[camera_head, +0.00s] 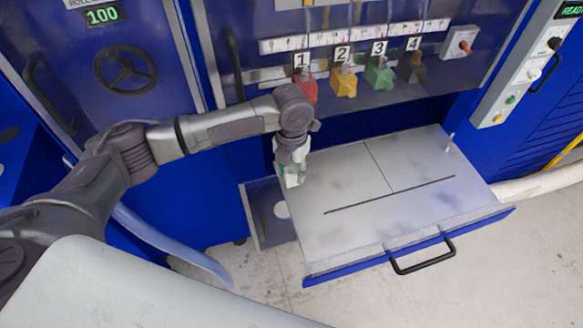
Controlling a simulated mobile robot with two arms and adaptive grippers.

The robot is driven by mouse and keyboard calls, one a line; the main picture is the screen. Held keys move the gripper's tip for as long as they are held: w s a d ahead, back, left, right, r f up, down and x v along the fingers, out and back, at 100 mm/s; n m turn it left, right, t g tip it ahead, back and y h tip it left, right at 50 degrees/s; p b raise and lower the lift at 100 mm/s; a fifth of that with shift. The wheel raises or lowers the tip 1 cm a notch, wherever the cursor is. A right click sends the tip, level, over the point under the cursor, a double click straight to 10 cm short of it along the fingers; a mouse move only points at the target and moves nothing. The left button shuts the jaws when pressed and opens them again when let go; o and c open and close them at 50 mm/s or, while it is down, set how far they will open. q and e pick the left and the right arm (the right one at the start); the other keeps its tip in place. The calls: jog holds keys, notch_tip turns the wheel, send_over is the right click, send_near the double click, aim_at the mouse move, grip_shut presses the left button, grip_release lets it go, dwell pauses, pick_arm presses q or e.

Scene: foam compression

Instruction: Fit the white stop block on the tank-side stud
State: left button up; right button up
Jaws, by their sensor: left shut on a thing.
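My left gripper (292,177) points down at the left edge of the pulled-out grey drawer top (350,240). It is shut on a small pale thing, seemingly the white stop block, mostly hidden by the fingers. A thin upright stud (449,142) stands at the drawer's back right corner, well apart from the gripper. No stud shows under the gripper; whether one is hidden there I cannot tell. My right gripper is not in view.
The drawer top has a dark slot (390,195) and a black front handle (423,257). Behind it, numbered coloured knobs (343,83) hang on the blue machine's panel. A narrow open side tray (268,212) lies left of the drawer. The drawer top's middle is clear.

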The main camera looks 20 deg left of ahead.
pick_arm(q)
jog(key=shift+f+b, duration=0.4)
jog(key=shift+f, duration=0.5)
jog(key=o, duration=1.4)
jog(key=shift+c, duration=0.2)
notch_tip(320, 180, up, 12)
